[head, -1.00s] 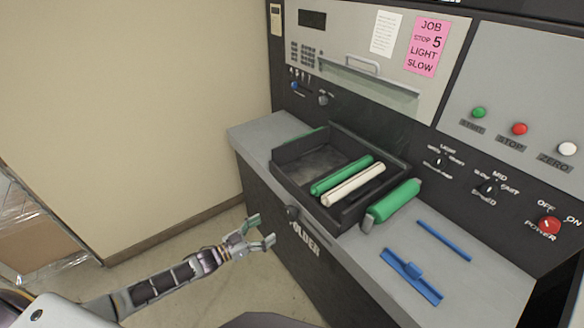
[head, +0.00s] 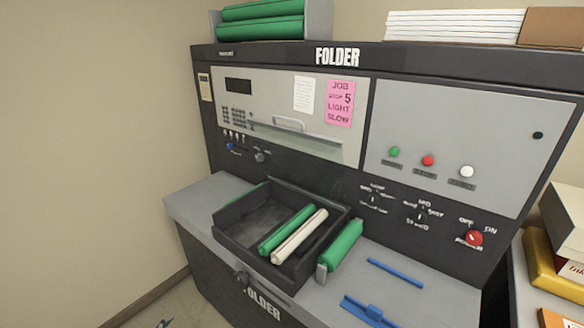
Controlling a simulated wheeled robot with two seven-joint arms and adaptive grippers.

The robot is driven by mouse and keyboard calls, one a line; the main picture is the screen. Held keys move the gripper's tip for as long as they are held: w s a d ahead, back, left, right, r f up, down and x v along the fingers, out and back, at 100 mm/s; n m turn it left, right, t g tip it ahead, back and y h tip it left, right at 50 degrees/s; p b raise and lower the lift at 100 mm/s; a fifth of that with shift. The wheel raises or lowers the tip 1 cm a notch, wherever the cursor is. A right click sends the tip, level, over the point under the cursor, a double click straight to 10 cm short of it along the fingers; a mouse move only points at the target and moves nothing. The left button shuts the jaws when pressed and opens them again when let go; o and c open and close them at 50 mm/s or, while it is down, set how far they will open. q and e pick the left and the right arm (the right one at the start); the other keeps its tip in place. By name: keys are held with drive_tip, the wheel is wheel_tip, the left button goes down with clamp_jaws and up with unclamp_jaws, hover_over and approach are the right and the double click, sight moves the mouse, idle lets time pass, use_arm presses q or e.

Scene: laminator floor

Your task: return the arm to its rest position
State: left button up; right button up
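Only a small tip of my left gripper (head: 165,323) shows at the bottom edge, over the floor left of the folder machine. The rest of that arm is out of the picture, so its opening cannot be judged. Nothing shows in the visible part. My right gripper is not in view. The machine (head: 190,265) has a grey shelf holding a dark tray (head: 228,213). A green roller (head: 287,229) and a cream roller (head: 300,236) lie side by side in the tray. Another green roller (head: 340,246) lies just right of the tray on the shelf.
Two blue parts, a thin bar (head: 395,273) and a wider piece (head: 369,311), lie on the shelf's right. Green rolls (head: 262,30) and white stacks (head: 455,25) sit on top of the machine. A yellow item (head: 553,268) and boxes stand at far right. The left wall is bare.

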use_arm(q)
drive_tip(key=s+a+f+n+g+y, duration=0.1)
drive_tip(key=s+a+f+g+y, duration=0.25)
drive_tip(key=s+a+f, duration=0.65)
drive_tip(key=s+d+f+n+g+y, duration=0.1)
drive_tip(key=s+f+n+g+y, duration=0.15)
drive_tip(key=s+f, duration=0.75)
drive_tip(key=s+d+f+n+g+h, duration=0.1)
drive_tip(key=s+d+f, duration=0.25)
drive_tip(key=s, duration=0.25)
drive_tip(key=s+d+f+n+g, duration=0.1)
drive_tip(key=s+d+f, duration=0.25)
drive_tip(key=s, duration=0.35)
drive_tip(key=s+d+f+g+h, duration=0.1)
drive_tip(key=s+d, duration=0.4)
drive_tip(key=d, duration=0.3)
drive_tip(key=s+d+f+h, duration=0.1)
drive_tip(key=s+d, duration=0.5)
drive_tip(key=d, duration=0.3)
drive_tip(key=shift+s+f+n+g, duration=0.25)
drive_tip(key=shift+f+n+g, duration=0.1)
drive_tip(key=shift+n+g, duration=0.1)
drive_tip(key=shift+d, duration=0.1)
